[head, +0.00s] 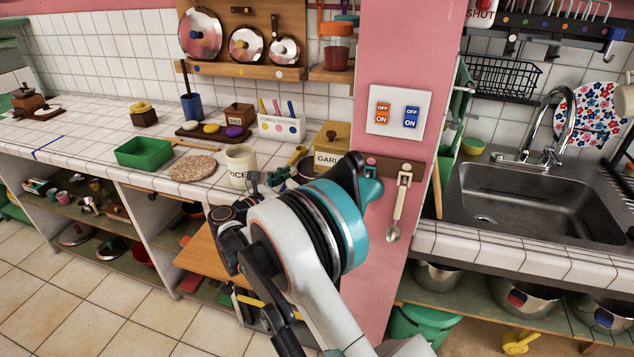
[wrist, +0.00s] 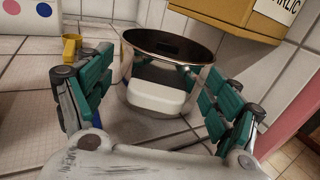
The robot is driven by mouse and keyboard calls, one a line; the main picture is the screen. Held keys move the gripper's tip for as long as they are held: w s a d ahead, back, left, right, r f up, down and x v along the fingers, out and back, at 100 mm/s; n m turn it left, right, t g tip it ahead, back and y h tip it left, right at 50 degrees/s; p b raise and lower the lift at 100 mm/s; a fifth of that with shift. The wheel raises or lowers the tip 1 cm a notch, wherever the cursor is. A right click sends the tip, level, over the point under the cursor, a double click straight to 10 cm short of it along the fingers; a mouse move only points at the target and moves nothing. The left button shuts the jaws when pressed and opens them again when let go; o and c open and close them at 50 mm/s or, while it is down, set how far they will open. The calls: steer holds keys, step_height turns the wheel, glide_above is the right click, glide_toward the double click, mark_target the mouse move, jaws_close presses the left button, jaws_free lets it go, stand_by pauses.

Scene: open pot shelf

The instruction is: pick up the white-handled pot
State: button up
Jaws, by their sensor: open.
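In the wrist view, a shiny metal pot (wrist: 150,72) with a dark inside stands upright on the white tiled counter. Its white block-shaped handle (wrist: 160,97) points toward my wrist. My gripper (wrist: 148,66) is open, with one green-padded finger to the left of the handle and one to the right. The handle lies between the fingers, with a visible gap on the left; contact on the right cannot be told. In the head view my arm covers most of the pot and the gripper.
A yellow garlic box (wrist: 220,17) stands close behind the pot on the right. A yellow cup (wrist: 72,46) is behind the left finger. In the head view, a rice jar (head: 240,167) is left of my arm, and a pink pillar (head: 395,60) is to the right.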

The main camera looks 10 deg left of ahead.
steer(key=c, duration=1.7)
steer(key=shift+r, duration=0.15)
